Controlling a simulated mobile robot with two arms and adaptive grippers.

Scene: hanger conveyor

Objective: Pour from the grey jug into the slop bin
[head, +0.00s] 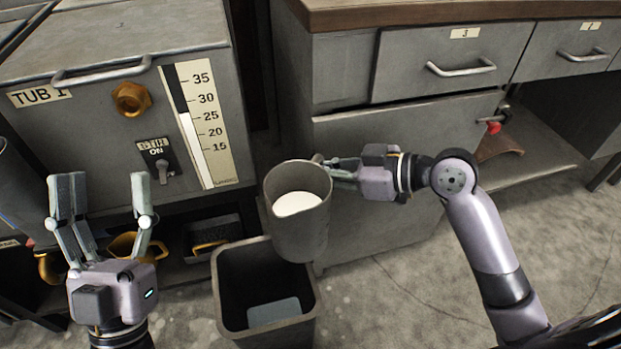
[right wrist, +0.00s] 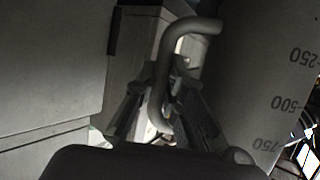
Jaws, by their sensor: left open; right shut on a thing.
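The grey jug (head: 300,236) is held above the far right part of the slop bin, nearly upright and slightly tilted, with white contents showing inside. My right gripper (head: 338,171) is shut on its handle from the right. In the right wrist view the jug's handle (right wrist: 160,85) is between the fingers, and the jug's wall (right wrist: 270,75) with volume marks is at the right. The dark slop bin (head: 219,305) stands open on the floor below, with a pale grey patch at its bottom. My left gripper (head: 108,212) is open and empty at the left, in front of the tub.
The grey tub cabinet (head: 110,110) with a level scale (head: 200,120), switch and brass fitting stands at the left. A drawer cabinet (head: 440,60) is behind my right arm. A shelf with dark boxes (head: 213,232) is under the tub. Open floor (head: 420,290) lies at the right.

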